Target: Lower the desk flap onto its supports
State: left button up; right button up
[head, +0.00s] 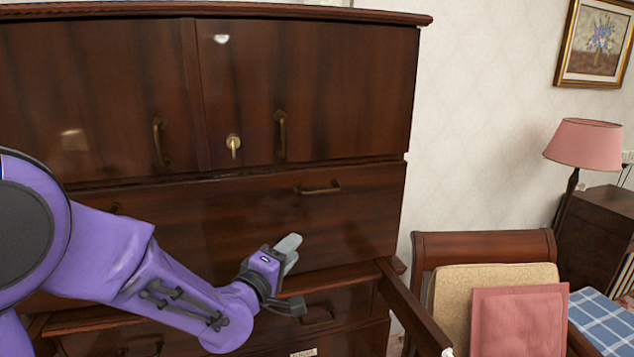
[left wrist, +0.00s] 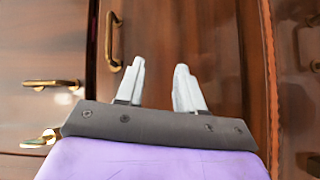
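The desk flap (head: 225,215) is a dark wood panel below the two upper doors. It stands upright and shut, with a brass handle (head: 318,188) near its upper edge. The handle also shows in the left wrist view (left wrist: 113,40). My left gripper (head: 289,250) is in front of the flap, below the handle and apart from it. Its two grey fingers stand apart with nothing between them, as the left wrist view shows (left wrist: 158,88). A wooden bar (head: 415,308) juts out below the flap's right end and looks like a support. My right gripper is out of view.
A brass key (head: 234,144) sticks out of the upper doors between their handles. Drawers (head: 345,305) lie below the flap. A chair with a tan cushion (head: 490,282) and a pink cushion (head: 518,318) stands close on the right, with a pink lamp (head: 584,144) beyond.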

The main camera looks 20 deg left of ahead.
pick_arm(q)
jog(key=t+h, duration=0.1)
send_near(320, 193)
jog(key=p+x, duration=0.2)
jog(key=x, duration=0.6)
jog(key=shift+w+r, duration=0.1)
jog(key=shift+w, duration=0.45)
grip_shut()
